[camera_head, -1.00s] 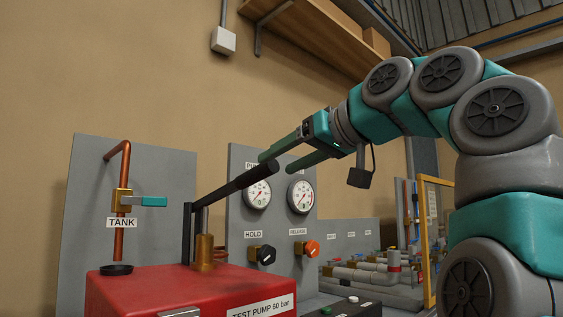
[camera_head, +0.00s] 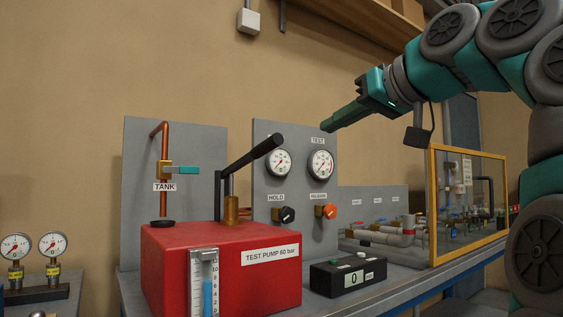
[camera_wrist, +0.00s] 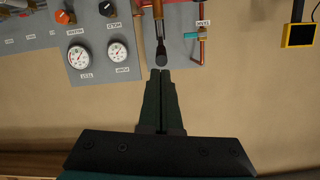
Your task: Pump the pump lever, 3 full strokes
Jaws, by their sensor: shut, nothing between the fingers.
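The pump lever (camera_head: 252,154) is a black bar with a thick grip. It slants up to the right from its pivot above the red test pump (camera_head: 170,262). My gripper (camera_head: 326,127) is shut and empty, up and to the right of the lever's grip end, apart from it in the head view. In the wrist view the shut fingers (camera_wrist: 161,74) point at the lever's grip end (camera_wrist: 161,58), which shows just past the tips; the gap in depth is hard to judge. A small black counter box (camera_head: 353,275) reads 0.
A grey gauge panel (camera_head: 262,185) with HOLD (camera_head: 284,215) and RELEASE (camera_head: 326,211) knobs stands behind the lever. A tank panel (camera_head: 140,220) with a teal valve handle is to the left. A yellow-framed screen (camera_head: 433,205) stands at the right. Air above the lever is clear.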

